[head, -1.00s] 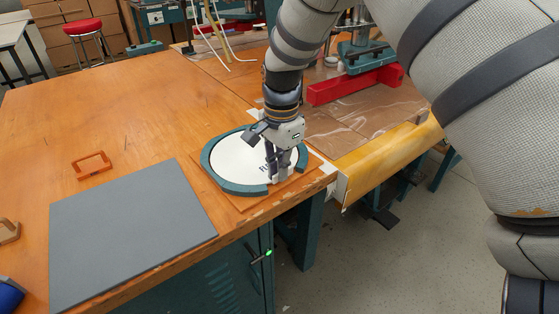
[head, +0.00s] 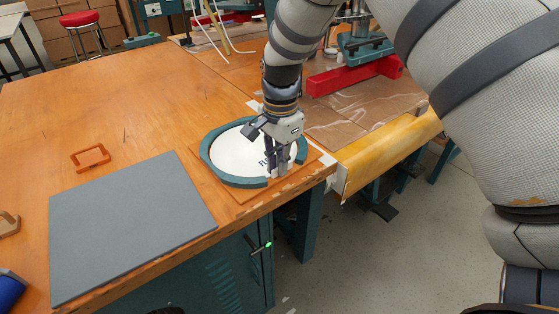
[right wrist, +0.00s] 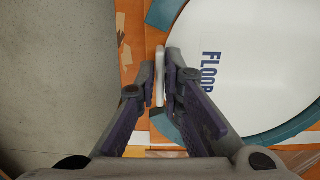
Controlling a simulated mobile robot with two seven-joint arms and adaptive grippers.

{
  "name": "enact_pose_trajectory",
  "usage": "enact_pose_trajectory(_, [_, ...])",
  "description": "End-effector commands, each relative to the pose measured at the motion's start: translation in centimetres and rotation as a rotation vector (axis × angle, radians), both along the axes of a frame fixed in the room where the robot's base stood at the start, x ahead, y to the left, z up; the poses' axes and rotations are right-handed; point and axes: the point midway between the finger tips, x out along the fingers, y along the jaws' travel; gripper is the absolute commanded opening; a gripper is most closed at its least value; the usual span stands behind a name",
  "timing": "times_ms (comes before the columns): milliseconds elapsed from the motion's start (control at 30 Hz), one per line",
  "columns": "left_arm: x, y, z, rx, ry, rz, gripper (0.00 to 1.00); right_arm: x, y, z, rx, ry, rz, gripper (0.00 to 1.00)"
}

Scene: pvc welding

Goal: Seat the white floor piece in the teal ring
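The white floor piece (head: 238,152) is a round disc with dark lettering, lying within the teal ring (head: 210,170). The ring has a gap at its front right. Both also show in the right wrist view, the disc (right wrist: 260,60) with "FLOOR" lettering and the ring (right wrist: 290,130) around part of its edge. My right gripper (right wrist: 161,75) points down at the gap, its fingers closed on a thin white upright tab at the floor piece's edge. The fingers hide part of the disc; I cannot tell whether it lies fully flat. My left gripper is out of view.
The ring rests on an orange-brown board (head: 237,196) near the table's front edge. A grey mat (head: 130,228) and an orange handle-shaped frame (head: 90,157) lie to the left. A red bar (head: 355,76) lies behind right. The wooden table's middle (head: 130,100) is mostly clear.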

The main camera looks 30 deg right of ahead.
Motion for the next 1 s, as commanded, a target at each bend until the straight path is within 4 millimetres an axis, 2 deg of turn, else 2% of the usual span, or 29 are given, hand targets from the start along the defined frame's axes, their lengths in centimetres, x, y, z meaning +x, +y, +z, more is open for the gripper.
enact_pose_trajectory(33, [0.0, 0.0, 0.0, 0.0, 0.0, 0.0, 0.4, 0.0, 0.0, 0.1, 0.0, -0.001, 0.0, 0.24])
enact_pose_trajectory(67, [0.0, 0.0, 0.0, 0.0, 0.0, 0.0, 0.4, 0.0, 0.0, 0.1, 0.0, -0.001, 0.0, 0.3])
enact_pose_trajectory(400, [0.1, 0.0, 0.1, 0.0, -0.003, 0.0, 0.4, 0.0, 0.0, 0.2, 0.0, 0.0, 0.0, 0.3])
enact_pose_trajectory(667, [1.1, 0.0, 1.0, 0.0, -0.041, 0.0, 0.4, -0.4, -0.1, 2.2, -0.001, -0.008, 0.0, 0.3])
enact_pose_trajectory(1000, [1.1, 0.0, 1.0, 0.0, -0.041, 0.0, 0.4, -1.3, -0.2, 3.7, 0.0, 0.0, 0.001, 0.3])
